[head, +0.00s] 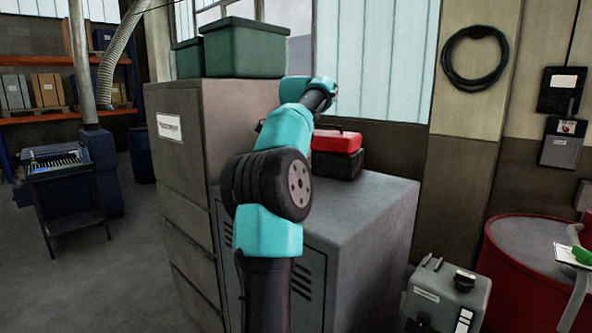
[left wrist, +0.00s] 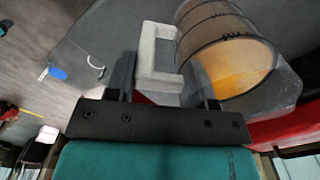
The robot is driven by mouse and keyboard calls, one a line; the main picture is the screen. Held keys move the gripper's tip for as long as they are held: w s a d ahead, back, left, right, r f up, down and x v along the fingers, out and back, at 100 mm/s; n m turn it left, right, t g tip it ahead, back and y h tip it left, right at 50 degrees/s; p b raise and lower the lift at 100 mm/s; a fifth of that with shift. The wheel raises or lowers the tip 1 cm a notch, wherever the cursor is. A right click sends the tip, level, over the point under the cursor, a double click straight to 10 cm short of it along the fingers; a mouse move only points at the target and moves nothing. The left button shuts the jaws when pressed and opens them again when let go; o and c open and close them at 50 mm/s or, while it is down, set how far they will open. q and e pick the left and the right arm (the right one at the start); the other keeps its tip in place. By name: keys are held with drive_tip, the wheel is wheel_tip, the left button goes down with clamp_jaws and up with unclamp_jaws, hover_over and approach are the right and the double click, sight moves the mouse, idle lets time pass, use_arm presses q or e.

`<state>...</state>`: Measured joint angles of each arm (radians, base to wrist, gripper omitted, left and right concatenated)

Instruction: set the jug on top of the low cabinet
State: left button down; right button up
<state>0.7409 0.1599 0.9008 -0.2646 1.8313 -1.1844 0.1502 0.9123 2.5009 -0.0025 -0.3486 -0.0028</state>
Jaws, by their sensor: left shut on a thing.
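The jug (left wrist: 225,52) is a clear, ringed vessel with amber liquid low inside and a pale grey handle (left wrist: 146,68). My left gripper (left wrist: 166,88) is shut on the handle, with the jug body to the right of the fingers. The low cabinet (head: 365,205) is grey with vent slots in its front; its top also shows as a grey surface in the left wrist view (left wrist: 100,45). In the head view my left arm reaches over it and hides the jug and gripper. I cannot tell whether the jug touches the top. My right gripper is not in view.
A red toolbox (head: 336,141) on a black case (head: 338,164) stands at the back of the low cabinet. The front right of its top is clear. A tall drawer cabinet (head: 180,215) with green bins (head: 243,50) stands left. A red drum (head: 512,275) is at right.

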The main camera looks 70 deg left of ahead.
use_arm(q)
drive_tip(key=shift+f, duration=1.8)
drive_tip(key=shift+c, duration=2.4)
unclamp_jaws()
drive_tip(key=shift+f, duration=0.1)
drive_tip(key=shift+r, duration=3.9)
